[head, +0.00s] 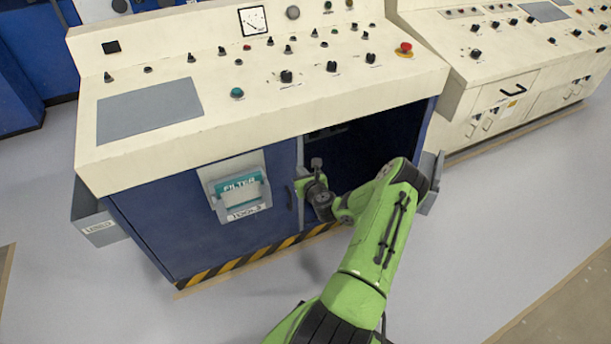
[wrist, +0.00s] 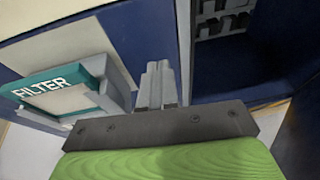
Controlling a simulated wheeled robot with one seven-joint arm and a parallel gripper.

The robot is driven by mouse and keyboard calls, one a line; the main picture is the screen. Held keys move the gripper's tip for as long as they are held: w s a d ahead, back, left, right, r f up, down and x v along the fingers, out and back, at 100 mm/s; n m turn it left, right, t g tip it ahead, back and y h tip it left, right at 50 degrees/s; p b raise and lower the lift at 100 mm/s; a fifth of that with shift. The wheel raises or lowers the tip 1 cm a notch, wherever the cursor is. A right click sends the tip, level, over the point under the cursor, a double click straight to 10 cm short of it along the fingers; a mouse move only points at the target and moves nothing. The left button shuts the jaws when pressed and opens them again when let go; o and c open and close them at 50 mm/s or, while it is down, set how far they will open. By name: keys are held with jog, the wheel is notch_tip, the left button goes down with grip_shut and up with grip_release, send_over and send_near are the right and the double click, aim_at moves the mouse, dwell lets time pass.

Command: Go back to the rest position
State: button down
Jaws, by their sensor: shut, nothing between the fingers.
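My gripper (head: 316,164) is at the front of the cream and blue console (head: 250,130), beside the left edge of its open dark compartment (head: 370,145). In the wrist view the two grey fingers (wrist: 160,80) are together with nothing between them. My green arm reaches up from the bottom of the head view, bent at the elbow in front of the compartment. A teal-framed filter (head: 240,186) sits in a pale holder on the blue front, left of my gripper. It also shows at the left of the wrist view, its frame (wrist: 50,82) marked FILTER.
A grey bin (head: 96,226) marked USED hangs on the console's left side; another grey bin (head: 431,180) is on the right side, close to my elbow. A second console (head: 510,70) stands at right. Dark shelved items (wrist: 222,18) show inside the compartment. The front floor is clear.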

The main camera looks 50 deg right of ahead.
jog(key=shift+v, duration=1.35)
jog(key=shift+d, duration=0.1)
